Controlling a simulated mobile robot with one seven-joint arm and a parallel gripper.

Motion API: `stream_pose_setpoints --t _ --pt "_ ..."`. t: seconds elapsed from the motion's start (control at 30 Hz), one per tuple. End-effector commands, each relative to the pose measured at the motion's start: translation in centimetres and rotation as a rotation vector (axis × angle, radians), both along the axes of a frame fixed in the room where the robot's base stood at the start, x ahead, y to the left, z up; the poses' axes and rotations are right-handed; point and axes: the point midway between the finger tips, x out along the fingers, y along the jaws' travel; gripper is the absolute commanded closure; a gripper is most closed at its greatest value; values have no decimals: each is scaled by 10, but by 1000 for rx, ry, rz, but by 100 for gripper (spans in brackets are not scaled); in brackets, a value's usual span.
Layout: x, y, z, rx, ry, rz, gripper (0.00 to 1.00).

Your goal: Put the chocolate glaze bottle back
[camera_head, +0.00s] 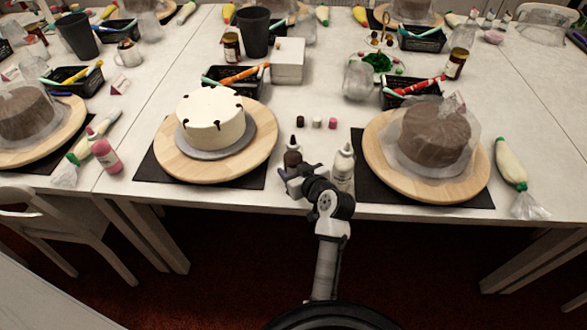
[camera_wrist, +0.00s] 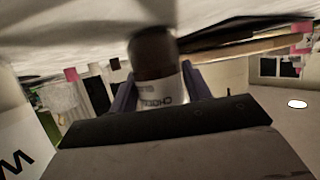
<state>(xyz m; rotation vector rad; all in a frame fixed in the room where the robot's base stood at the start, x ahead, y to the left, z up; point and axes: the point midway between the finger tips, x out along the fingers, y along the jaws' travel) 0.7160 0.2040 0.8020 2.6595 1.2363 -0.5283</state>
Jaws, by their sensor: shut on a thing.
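My gripper (camera_head: 289,172) is at the table's front edge, between the two cake places. It is shut on the dark chocolate glaze bottle (camera_head: 293,157), which stands upright with its pointed nozzle up. In the wrist view the bottle (camera_wrist: 154,65) sits between the two fingers, with part of a white label lettered "CHOC" showing. The bottle's base is hidden by my gripper in the head view, so I cannot tell whether it touches the table.
A white cake (camera_head: 212,119) with dark drips stands on a wooden turntable (camera_head: 257,150) at left. A wrapped brown cake (camera_head: 436,133) is on another turntable (camera_head: 392,180) at right. Small caps (camera_head: 316,122) lie behind the bottles.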

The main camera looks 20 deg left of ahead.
Motion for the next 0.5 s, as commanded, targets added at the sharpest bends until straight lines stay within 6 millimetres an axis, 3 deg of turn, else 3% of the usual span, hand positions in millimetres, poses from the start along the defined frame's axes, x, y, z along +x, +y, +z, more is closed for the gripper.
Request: stream_pose_setpoints --t 0.03,0.2,0.5 --pt "0 0 -2 0 0 0 51" --pt "0 0 -1 0 0 0 30" --pt "0 0 1 0 0 0 30"
